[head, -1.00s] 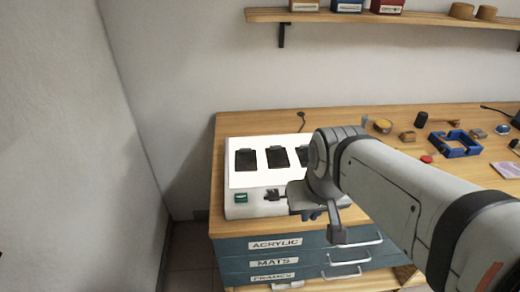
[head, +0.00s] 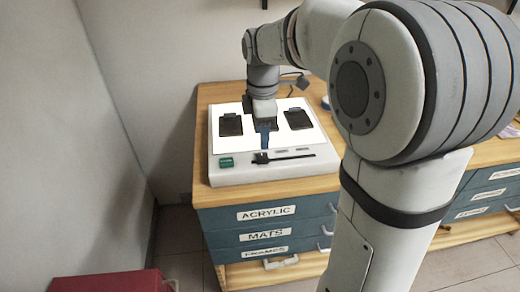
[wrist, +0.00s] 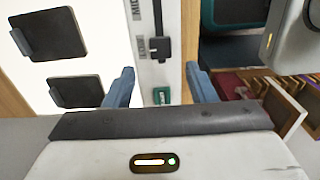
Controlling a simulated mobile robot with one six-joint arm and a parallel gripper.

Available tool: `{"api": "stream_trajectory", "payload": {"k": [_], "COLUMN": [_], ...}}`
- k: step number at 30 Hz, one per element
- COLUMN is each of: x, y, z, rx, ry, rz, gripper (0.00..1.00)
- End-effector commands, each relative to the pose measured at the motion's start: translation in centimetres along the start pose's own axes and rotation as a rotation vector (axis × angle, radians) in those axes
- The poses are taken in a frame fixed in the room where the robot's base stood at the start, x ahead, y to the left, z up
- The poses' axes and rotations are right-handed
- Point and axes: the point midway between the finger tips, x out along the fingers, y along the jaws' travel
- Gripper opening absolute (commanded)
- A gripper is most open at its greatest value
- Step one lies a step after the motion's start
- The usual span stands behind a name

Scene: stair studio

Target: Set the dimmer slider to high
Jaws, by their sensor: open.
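The dimmer slider has a black knob (head: 261,157) at the left end of a dark slot (head: 292,155) on the front strip of the white light box (head: 235,177). In the wrist view the knob (wrist: 160,48) is beside a label that seems to read LO, with MID farther along the slot. My gripper (head: 265,138) is above the lit panel, just behind the slider in the head view. In the wrist view its two blue fingers (wrist: 162,88) are apart and empty, with the knob seen beyond the gap between them. I see no contact with the knob.
A green switch (head: 226,162) is left of the slider. Dark flat pieces (head: 231,125) lie on the lit panel on either side of my gripper. The box stands on a wooden bench (head: 205,100) with labelled drawers (head: 265,213). A wall rises at left. A red object (head: 110,282) is at lower left.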

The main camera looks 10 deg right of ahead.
Motion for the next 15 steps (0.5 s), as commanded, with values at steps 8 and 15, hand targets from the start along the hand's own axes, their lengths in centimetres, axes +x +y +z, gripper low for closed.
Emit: {"api": "stream_trajectory", "payload": {"k": [8, 15], "x": [4.6, 6.8], "y": [-0.2, -0.1], "z": [0.0, 0.0], "rx": [0.003, 0.004], "ry": [-0.001, 0.000], "rz": [-0.004, -0.001], "gripper": [0.51, 0.51]}}
